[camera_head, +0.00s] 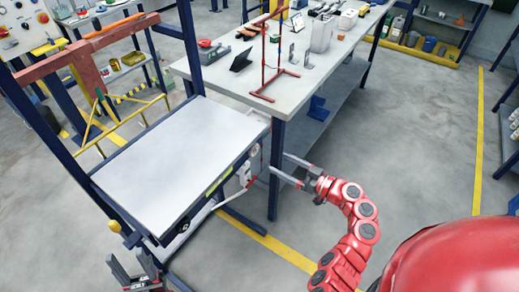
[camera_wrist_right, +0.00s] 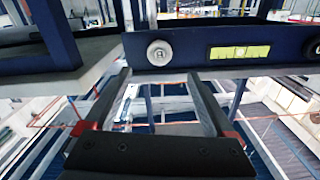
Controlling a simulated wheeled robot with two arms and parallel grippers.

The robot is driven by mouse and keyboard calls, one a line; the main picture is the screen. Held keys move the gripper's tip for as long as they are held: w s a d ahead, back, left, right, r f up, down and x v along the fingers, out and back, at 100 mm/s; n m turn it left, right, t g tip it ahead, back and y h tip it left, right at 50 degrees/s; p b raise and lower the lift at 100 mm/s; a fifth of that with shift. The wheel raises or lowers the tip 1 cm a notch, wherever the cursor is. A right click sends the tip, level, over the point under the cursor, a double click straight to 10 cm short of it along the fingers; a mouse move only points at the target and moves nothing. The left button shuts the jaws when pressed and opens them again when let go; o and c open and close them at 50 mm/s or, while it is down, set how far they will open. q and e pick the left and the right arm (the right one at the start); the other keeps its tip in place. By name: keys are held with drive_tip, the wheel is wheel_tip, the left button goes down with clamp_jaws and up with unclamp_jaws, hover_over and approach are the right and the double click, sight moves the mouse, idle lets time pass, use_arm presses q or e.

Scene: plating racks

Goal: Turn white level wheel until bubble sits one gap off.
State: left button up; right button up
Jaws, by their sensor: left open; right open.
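The white level wheel (camera_wrist_right: 160,53) is a round knob on the dark blue edge of the plating table, left of the level in the right wrist view. The yellow-green level vial (camera_wrist_right: 240,52) has dark marks; its bubble seems near the middle, too small to place exactly. The vial also shows as a strip in the head view (camera_head: 218,180). My right gripper (camera_head: 283,168) is open and empty, its fingers pointing towards the wheel, with a gap between. The wheel lies ahead between the fingers in the wrist view. My left gripper (camera_head: 132,270) is open and empty at bottom left.
The level's table has a bare pale top (camera_head: 180,155). A workbench (camera_head: 225,75) with a red stand (camera_head: 270,55) and tools stands behind, its blue leg (camera_head: 276,170) close to my right gripper. Floor to the right is clear.

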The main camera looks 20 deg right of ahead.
sight(256, 150)
drive_tip(key=p+x, duration=0.1)
drive_tip(key=x, duration=0.8)
drive_tip(key=shift+w+p, duration=0.1)
drive_tip(key=shift+p, duration=0.25)
drive_tip(key=c, duration=1.4)
drive_tip(key=shift+o, duration=0.2)
drive_tip(key=shift+f+m+b, duration=0.2)
drive_tip(key=shift+m+b, duration=0.7)
drive_tip(key=shift+b, duration=0.15)
drive_tip(key=m+b, duration=0.1)
drive_tip(key=m, duration=0.1)
drive_tip(key=shift+m+b, duration=0.3)
drive_tip(key=shift+r+m+b, duration=0.1)
drive_tip(key=shift+m+b, duration=0.25)
drive_tip(key=shift+m, duration=0.85)
drive_tip(key=shift+r+m, duration=0.1)
drive_tip(key=shift+m, duration=1.4)
